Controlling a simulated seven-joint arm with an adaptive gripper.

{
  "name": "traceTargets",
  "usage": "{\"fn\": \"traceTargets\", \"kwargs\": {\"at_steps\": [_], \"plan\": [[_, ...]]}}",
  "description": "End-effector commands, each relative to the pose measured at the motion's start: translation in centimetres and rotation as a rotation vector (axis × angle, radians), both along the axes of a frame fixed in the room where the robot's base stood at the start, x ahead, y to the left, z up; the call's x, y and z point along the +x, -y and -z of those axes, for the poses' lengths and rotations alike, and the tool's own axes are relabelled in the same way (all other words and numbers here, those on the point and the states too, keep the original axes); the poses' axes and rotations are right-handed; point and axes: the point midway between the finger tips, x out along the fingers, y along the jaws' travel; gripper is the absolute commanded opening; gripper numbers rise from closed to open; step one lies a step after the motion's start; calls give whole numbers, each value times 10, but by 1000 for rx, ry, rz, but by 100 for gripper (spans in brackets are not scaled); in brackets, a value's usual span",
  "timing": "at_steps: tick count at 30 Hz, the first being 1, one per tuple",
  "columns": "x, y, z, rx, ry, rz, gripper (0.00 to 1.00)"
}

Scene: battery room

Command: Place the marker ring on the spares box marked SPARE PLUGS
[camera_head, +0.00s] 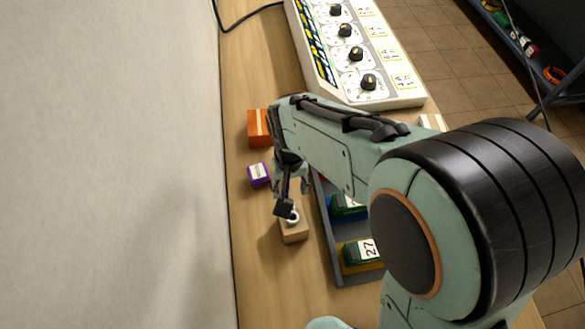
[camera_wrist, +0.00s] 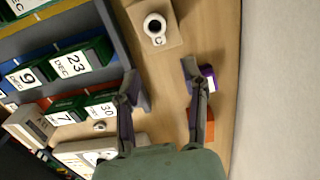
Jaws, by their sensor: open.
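The marker ring, a white ring (camera_head: 292,217) with a dark middle and a small tag reading C, appears on top of a tan box (camera_head: 294,236). Both also show at the top of the wrist view, ring (camera_wrist: 147,24) and box (camera_wrist: 134,14). My gripper (camera_head: 294,198) is open. In the wrist view nothing sits between its fingertips (camera_wrist: 160,77), and the ring lies beyond them. A purple box (camera_head: 259,175) and an orange box (camera_head: 259,128) with a pale stripe stand along the wall side. No box label is readable, so I cannot tell which is SPARE PLUGS.
A grey tray (camera_head: 327,232) with several dated battery packs (camera_wrist: 70,64) stands beside the tan box. A white panel with black knobs (camera_head: 369,82) is at the far end. The wall (camera_head: 120,160) borders the bench on the left. Bare bench (camera_head: 265,285) lies near the tan box.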

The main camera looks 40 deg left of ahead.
Motion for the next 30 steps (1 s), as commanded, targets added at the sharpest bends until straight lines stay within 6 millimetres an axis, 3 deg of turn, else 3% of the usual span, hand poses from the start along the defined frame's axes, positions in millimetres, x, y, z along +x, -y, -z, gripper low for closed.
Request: {"fn": "traceTargets", "kwargs": {"at_steps": [6,13,15,17,20,22,24,27,30], "plan": [[1,-1,-39,3,3,1,43],[0,0,-50,-1,-1,1,43],[4,9,-54,0,2,21,43],[12,30,-62,0,5,65,43],[21,90,-82,3,7,195,43],[15,141,-94,7,4,306,43],[-1,184,-101,16,-3,415,43],[-30,226,-104,34,-12,547,43],[-54,246,-101,53,-19,633,43]]}}
